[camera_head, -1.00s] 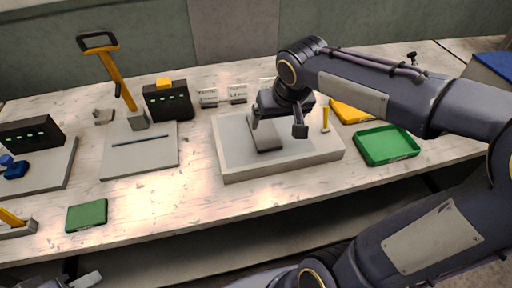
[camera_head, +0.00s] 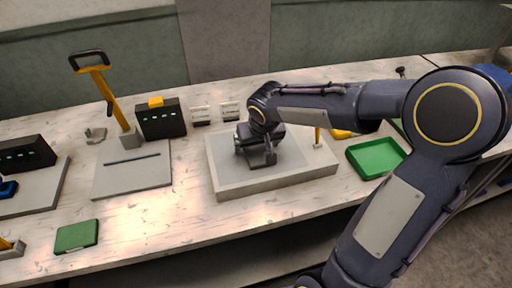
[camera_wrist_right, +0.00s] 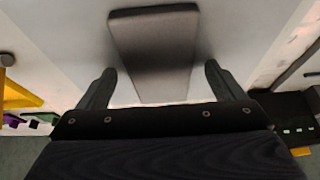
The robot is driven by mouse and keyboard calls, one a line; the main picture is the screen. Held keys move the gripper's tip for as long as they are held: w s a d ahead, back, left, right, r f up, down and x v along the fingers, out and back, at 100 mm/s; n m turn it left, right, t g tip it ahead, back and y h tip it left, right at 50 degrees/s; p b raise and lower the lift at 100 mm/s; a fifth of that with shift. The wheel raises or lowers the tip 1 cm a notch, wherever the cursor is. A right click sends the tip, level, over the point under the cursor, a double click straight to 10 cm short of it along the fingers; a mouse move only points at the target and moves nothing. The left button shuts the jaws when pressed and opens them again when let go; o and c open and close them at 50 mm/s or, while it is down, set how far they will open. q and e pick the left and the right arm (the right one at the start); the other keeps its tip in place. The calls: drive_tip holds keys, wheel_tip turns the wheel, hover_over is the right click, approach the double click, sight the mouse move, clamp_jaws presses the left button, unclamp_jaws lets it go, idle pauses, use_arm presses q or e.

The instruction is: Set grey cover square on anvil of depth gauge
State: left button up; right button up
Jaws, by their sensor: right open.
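A dark grey rectangular block, which looks like the grey cover (camera_wrist_right: 155,50), lies flat on the pale raised plate (camera_head: 222,178). In the head view my right gripper (camera_head: 255,157) hangs low over it and mostly hides it. In the right wrist view my open fingers (camera_wrist_right: 160,72) stand apart on either side of the block's near end, with visible gaps. A grey base plate (camera_head: 118,182) with a thin dark slot and a yellow upright handle (camera_head: 105,90) stands to the left. I cannot tell which part is the depth gauge's anvil. My left gripper is out of view.
A black box (camera_head: 162,122) with green lights stands behind the slotted plate. A small yellow post (camera_head: 318,136) stands on the raised plate's right end. Bare table lies between the two plates.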

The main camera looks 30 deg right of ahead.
sight(257, 149)
drive_tip(key=c, duration=1.2)
drive_tip(key=shift+r, duration=0.6)
wheel_tip(257, 149, up, 2)
drive_tip(key=shift+r, duration=0.25)
drive_tip(key=s+a+r, duration=0.8)
drive_tip(key=s+r, duration=0.1)
drive_tip(key=s, duration=0.2)
drive_tip(key=shift+s+b, duration=0.3)
drive_tip(key=shift+b, duration=0.15)
